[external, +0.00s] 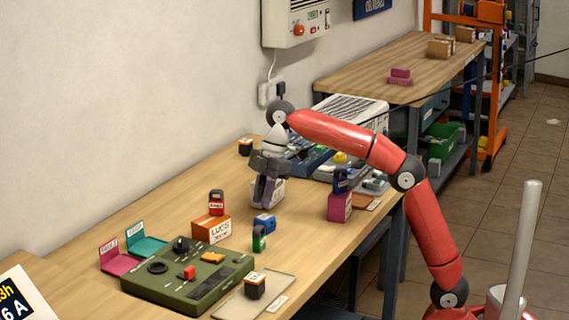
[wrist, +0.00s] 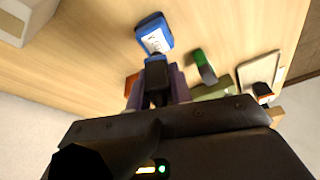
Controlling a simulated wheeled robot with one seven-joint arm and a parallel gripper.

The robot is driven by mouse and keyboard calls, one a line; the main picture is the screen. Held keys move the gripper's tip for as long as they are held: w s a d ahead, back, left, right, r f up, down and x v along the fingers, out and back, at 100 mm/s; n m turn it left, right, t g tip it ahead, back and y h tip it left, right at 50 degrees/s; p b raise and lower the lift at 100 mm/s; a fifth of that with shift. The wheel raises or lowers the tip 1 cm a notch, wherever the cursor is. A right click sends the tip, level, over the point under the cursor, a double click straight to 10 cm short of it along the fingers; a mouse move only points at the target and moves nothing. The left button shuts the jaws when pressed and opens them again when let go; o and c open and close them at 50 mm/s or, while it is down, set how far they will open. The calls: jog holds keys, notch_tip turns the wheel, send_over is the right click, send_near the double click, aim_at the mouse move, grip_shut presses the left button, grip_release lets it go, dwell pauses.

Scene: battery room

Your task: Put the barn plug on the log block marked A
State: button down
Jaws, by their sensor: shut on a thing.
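My gripper (external: 267,192) is low over the middle of the bench, pointing down. In the wrist view its two purple-grey fingers (wrist: 157,92) are shut on a dark plug (wrist: 157,72), largely hidden in the external view. A pale, labelled block (external: 280,189) shows right behind the fingers; I cannot tell whether they touch. An orange block (external: 211,229) carries a red plug (external: 216,203). A pink block (external: 340,207) carries a blue plug (external: 341,181). No lettering is clear enough to tell which block is marked A or which plug is the barn one.
An olive control panel (external: 190,280), a tray (external: 285,290) with a black plug (external: 255,286), and pink and teal holders (external: 146,245) are at the near end. Equipment crowds the bench behind.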

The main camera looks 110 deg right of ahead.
jog(key=shift+f, duration=1.1)
jog(key=shift+f, duration=0.1)
jog(key=c, duration=1.3)
grip_release()
jog(key=shift+o, duration=0.2)
jog(key=p+v, duration=0.1)
jog(key=v, duration=0.6)
jog(key=shift+w+d, duration=0.1)
jog(key=shift+r, duration=0.35)
